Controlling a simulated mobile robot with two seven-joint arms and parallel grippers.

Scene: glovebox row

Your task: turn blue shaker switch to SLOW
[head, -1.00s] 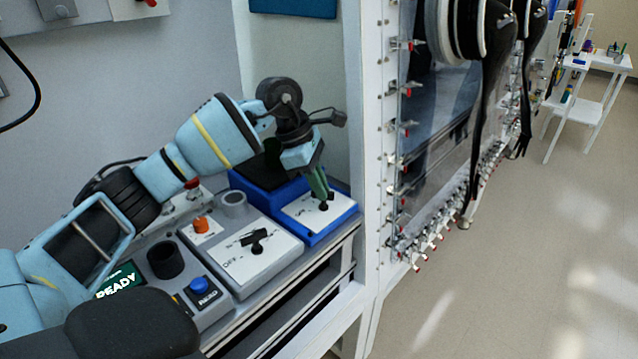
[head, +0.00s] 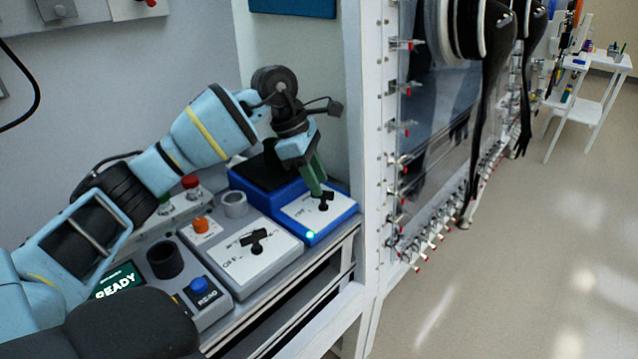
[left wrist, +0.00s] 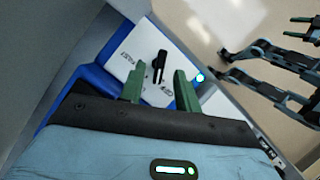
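The blue shaker (head: 345,206) sits at the far end of the bench, with a white panel and a black switch (head: 325,197) on it. A small green light glows at its near front corner. My left gripper (head: 319,192) points down at the panel, its green fingertips close beside the switch. In the left wrist view the gripper (left wrist: 158,90) is open, with the fingers apart. The switch (left wrist: 158,64) stands just beyond the fingertips, between their lines, not gripped. The panel lettering is too small to read surely.
A grey unit with a black switch (head: 254,242) marked OFF stands nearer on the bench. Beside it are a blue READ button (head: 199,286), an orange button (head: 201,225) and a READY display (head: 119,281). A white post (head: 369,150) and the glovebox front stand right of the shaker.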

